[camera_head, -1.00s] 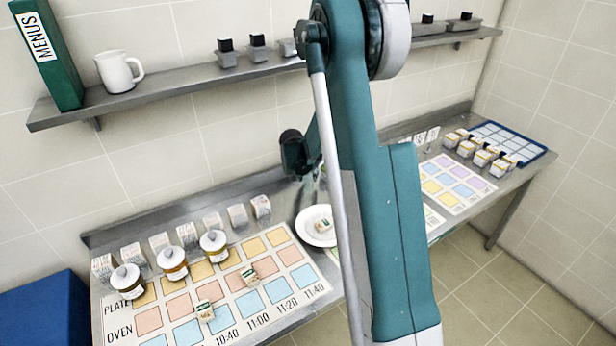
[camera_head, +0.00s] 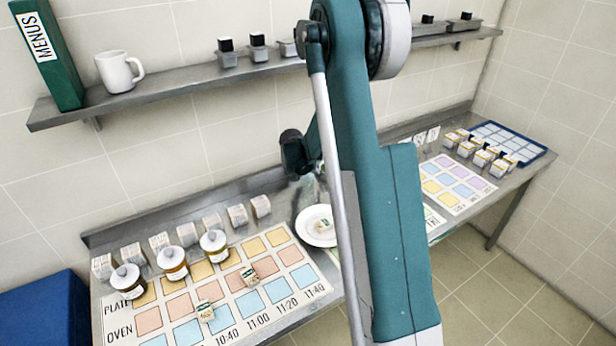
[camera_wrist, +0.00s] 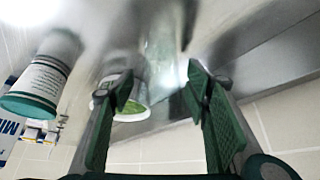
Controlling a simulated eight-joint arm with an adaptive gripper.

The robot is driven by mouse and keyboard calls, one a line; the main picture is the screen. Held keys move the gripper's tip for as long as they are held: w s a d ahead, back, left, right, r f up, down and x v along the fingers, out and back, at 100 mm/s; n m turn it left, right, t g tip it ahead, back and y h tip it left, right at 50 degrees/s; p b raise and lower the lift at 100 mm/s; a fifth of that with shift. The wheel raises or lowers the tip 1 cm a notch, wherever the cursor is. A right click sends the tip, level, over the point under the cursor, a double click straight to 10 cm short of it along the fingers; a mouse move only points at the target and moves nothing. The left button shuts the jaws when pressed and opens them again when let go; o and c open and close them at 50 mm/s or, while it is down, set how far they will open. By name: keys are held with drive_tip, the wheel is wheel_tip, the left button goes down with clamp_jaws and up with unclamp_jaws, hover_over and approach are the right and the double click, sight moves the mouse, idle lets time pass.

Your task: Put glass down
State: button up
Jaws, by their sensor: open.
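In the wrist view my gripper (camera_wrist: 160,82) is open, its two green-padded fingers apart. A clear, faintly greenish glass (camera_wrist: 163,48) shows beyond and between the fingertips, over the metal counter. It looks upright, and I see no finger pressed on it. Its outline is blurred, so I cannot tell exactly where its base meets the counter. In the head view the gripper end is mostly hidden behind my arm, above the counter just behind the white plate (camera_head: 309,239). A faint pale shape there may be the glass.
The wrist view also shows a white container with a green band (camera_wrist: 42,78) at left and a white round vessel with green contents (camera_wrist: 133,108). In the head view, lidded jars (camera_head: 172,262) and small cartons stand left on a printed mat (camera_head: 185,333). A shelf (camera_head: 180,86) runs above.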

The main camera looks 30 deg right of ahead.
drive_tip(key=v, duration=1.2)
drive_tip(key=shift+p, duration=0.3)
drive_tip(key=shift+r, duration=0.15)
idle(0.4)
drive_tip(key=s+a+r+n+t+y, duration=0.2)
drive_tip(key=s+a+r+n, duration=0.3)
drive_tip(key=s+a+r, duration=1.2)
drive_tip(key=s+a+n+y, duration=0.1)
drive_tip(key=s+a, duration=0.4)
drive_tip(key=s, duration=0.6)
drive_tip(key=s+a+n+t+y, duration=0.1)
drive_tip(key=s+a+n, duration=0.3)
drive_tip(key=s, duration=0.8)
drive_tip(key=shift+s+a+f+n+t+y, duration=0.2)
drive_tip(key=shift+a+f+n+t+y, duration=0.15)
drive_tip(key=shift+a, duration=0.6)
drive_tip(key=shift+f, duration=0.15)
